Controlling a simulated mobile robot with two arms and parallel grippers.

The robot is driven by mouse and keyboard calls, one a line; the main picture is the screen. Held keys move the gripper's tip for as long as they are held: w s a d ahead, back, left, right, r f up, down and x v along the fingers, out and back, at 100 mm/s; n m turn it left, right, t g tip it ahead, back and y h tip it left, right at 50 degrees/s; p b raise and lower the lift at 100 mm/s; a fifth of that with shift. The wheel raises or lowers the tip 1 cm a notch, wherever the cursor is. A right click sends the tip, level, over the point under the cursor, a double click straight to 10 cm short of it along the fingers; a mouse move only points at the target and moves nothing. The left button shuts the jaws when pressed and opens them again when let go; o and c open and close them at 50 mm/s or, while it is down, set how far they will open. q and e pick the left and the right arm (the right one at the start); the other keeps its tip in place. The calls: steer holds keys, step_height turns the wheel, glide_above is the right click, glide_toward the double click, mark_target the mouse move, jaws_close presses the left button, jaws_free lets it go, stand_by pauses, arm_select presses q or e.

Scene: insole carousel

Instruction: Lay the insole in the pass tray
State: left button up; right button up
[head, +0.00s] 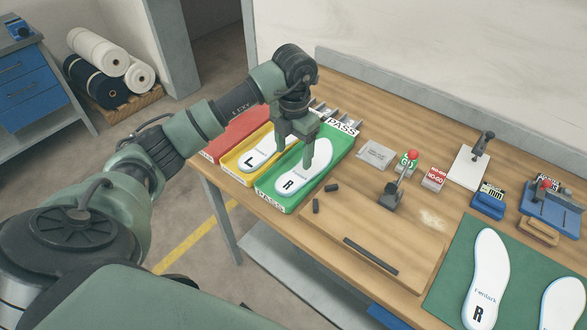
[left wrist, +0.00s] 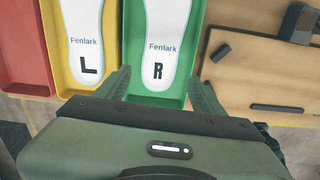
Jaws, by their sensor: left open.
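A white insole marked R (head: 292,182) lies flat in the green pass tray (head: 263,202). It also shows in the left wrist view (left wrist: 168,35), where the green tray (left wrist: 188,91) is around it. My left gripper (head: 306,158) is above this insole, its fingers apart and pointing down. In the left wrist view my left gripper's fingers (left wrist: 160,88) stand on either side of the insole's near end, with nothing between them that I can see held. The gripper hides part of the insole in the head view. My right gripper is not in view.
A yellow tray (head: 231,168) with an insole marked L (head: 258,157) and a red tray (head: 236,133) stand to the left. A wooden board (head: 335,230), a red-knobbed clamp (head: 397,190) and a green mat (head: 450,290) with more insoles lie to the right.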

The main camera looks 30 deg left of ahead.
arm_select(q)
step_height(320, 180, up, 3)
steer(key=shift+r, duration=0.15)
stand_by(0.5)
